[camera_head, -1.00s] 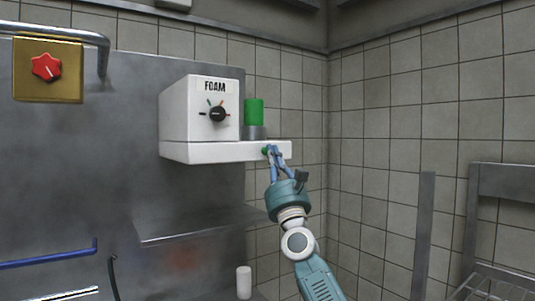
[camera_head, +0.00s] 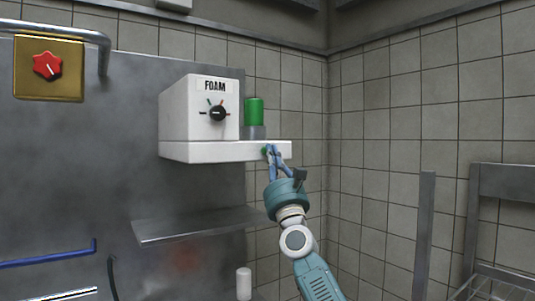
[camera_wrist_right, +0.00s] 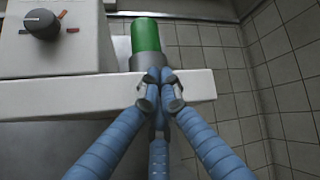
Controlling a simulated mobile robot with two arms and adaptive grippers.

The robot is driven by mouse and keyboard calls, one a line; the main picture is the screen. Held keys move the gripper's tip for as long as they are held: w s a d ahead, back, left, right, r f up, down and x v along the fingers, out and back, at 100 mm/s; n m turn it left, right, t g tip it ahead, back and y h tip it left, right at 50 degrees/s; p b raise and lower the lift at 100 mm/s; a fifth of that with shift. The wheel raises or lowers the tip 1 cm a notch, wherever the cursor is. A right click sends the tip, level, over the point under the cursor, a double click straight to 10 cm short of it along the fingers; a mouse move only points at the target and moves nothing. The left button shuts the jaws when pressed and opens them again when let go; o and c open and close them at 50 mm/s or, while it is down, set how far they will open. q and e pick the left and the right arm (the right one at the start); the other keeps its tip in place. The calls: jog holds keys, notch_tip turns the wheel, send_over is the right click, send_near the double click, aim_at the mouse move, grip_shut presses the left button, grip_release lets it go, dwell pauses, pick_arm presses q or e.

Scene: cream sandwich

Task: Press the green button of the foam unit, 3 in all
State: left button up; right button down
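The white foam unit (camera_head: 200,110) is fixed on the steel wall, with a black dial and the label FOAM. My left gripper is not in view.
A steel shelf (camera_head: 195,225) juts out below the unit. A metal rack (camera_head: 500,200) stands at the right. The space before the tiled wall is free.

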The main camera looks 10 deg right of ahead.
jog(key=shift+w+a+b, duration=0.1)
jog(key=shift+w+b, duration=0.1)
jog(key=shift+b, duration=0.15)
dwell(0.4)
jog(key=shift+s+d+p, duration=0.3)
jog(key=shift+s+p, duration=0.5)
jog(key=shift+p, duration=0.4)
jog(key=s+p, duration=0.1)
jog(key=p, duration=0.1)
jog(key=s+d+p, duration=0.1)
jog(key=s+p, duration=0.2)
jog(key=p, duration=0.1)
jog(key=shift+s+d, duration=0.35)
jog(key=shift+s, duration=0.05)
